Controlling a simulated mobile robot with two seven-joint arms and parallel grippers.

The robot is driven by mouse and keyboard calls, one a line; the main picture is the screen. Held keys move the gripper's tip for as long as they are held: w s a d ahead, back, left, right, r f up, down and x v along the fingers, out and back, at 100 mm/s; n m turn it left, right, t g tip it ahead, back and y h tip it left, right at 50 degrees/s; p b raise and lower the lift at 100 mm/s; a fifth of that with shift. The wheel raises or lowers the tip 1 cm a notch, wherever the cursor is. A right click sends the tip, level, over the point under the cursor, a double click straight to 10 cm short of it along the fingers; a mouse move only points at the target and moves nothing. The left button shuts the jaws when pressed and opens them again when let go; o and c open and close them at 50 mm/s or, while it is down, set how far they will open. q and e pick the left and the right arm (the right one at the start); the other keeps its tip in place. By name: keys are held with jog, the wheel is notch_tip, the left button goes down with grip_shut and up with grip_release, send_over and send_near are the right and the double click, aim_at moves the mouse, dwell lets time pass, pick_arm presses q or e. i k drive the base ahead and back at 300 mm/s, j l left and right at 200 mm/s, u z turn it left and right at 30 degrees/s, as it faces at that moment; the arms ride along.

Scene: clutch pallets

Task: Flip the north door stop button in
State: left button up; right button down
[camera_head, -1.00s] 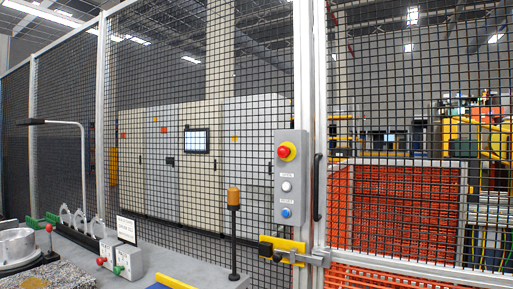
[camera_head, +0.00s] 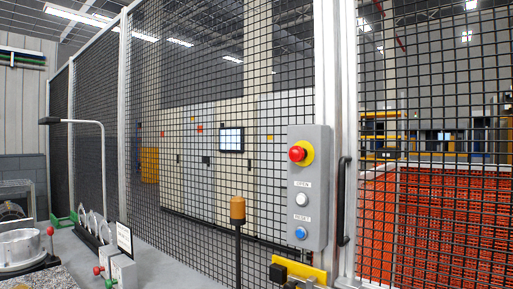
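A grey control box (camera_head: 309,187) is mounted on the fence post beside the mesh door. It carries a red mushroom stop button (camera_head: 297,154) on a yellow ring at the top. Below it are a white button (camera_head: 302,199) labelled OPEN and a blue button (camera_head: 301,233) labelled RESET. I cannot tell whether the red button is pressed in or out. Neither of my grippers shows in the head view.
The mesh door has a black vertical handle (camera_head: 343,201) and a yellow latch plate (camera_head: 304,273). A bench with a metal ring part (camera_head: 20,247) and small levers is at lower left. Orange crates (camera_head: 440,225) stand behind the mesh.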

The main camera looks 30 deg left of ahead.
aim_at(294, 153)
jog(key=i+u, duration=0.3)
jog(key=u, duration=0.2)
jog(key=i+u, duration=0.25)
jog(key=u, duration=0.2)
jog(key=i+l+u, duration=0.1)
jog(key=i+u, duration=0.2)
jog(key=u, duration=0.2)
